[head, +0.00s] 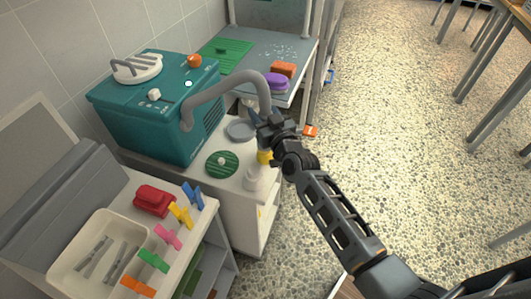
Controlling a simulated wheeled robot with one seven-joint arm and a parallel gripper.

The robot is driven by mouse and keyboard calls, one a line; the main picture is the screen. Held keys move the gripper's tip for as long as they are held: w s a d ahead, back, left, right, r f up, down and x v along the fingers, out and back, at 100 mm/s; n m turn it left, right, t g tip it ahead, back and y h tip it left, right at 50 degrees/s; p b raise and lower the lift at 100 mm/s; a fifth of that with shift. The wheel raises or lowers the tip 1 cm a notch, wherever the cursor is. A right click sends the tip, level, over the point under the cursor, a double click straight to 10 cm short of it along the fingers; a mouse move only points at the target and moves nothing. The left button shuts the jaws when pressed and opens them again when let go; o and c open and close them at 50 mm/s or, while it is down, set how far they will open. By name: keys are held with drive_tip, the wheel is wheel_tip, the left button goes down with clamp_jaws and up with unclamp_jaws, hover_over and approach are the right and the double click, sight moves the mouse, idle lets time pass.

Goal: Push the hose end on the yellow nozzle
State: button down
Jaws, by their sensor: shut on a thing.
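A thick grey hose (222,84) arches out of the side of a teal machine (150,115) and bends down towards my gripper. My gripper (263,117) is shut on the hose near its end. It is above the yellow nozzle (264,157), which sits on a pale base (255,178) at the right edge of the white counter. The hose's open end is hidden by my gripper, so I cannot tell whether it touches the nozzle. My wrist partly covers the nozzle.
A green striped disc (222,164) and a grey dish (240,129) lie on the counter near the nozzle. Orange (283,69) and purple (275,82) blocks are behind. A cream tray (62,270) and several coloured pegs are front left.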

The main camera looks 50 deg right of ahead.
drive_tip(key=shift+f+b, duration=1.1)
drive_tip(key=shift+f, duration=0.1)
idle(1.5)
